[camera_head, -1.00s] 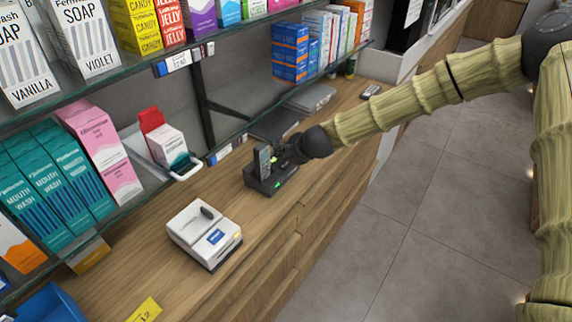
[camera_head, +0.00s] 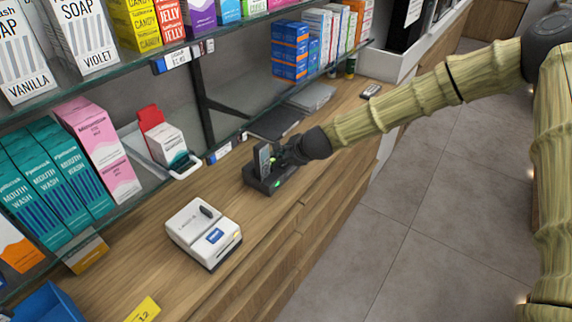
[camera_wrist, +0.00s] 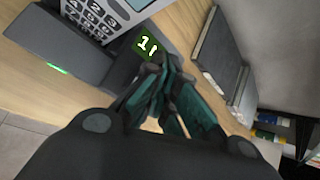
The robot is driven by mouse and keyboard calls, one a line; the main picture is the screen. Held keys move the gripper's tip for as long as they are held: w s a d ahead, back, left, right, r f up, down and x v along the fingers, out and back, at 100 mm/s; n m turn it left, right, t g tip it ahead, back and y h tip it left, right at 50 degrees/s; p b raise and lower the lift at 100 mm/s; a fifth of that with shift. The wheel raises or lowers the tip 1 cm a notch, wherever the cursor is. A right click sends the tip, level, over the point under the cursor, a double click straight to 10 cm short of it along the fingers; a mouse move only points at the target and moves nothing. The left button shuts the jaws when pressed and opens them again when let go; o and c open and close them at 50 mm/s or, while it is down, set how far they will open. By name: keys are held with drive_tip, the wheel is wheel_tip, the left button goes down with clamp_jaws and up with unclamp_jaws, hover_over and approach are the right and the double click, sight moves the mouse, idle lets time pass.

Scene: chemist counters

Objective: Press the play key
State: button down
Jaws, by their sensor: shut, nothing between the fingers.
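A dark cordless phone base (camera_head: 262,186) stands on the wooden counter, with a grey handset (camera_head: 263,158) upright in it. In the wrist view the handset (camera_wrist: 97,14) shows its number keys, and the base (camera_wrist: 52,45) shows a green light strip. No play key can be made out; the fingers hide part of the base.
A white device (camera_head: 190,222) stands nearer on the counter. A dark flat object (camera_head: 275,125) lies behind the phone; it also shows in the wrist view (camera_wrist: 217,50). Glass shelves with boxes run along the left. The aisle floor (camera_head: 430,200) at the right is clear.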

sight(283, 164)
drive_tip(key=shift+f+b, duration=0.3)
drive_tip(key=shift+f, duration=0.05)
idle(0.7)
drive_tip(key=shift+r, duration=0.15)
idle(0.3)
drive_tip(key=shift+r+p, duration=0.5)
drive_tip(key=shift+r, duration=0.15)
drive_tip(key=shift+r, duration=0.1)
drive_tip(key=shift+r+p, duration=1.7)
drive_tip(key=shift+r, duration=0.7)
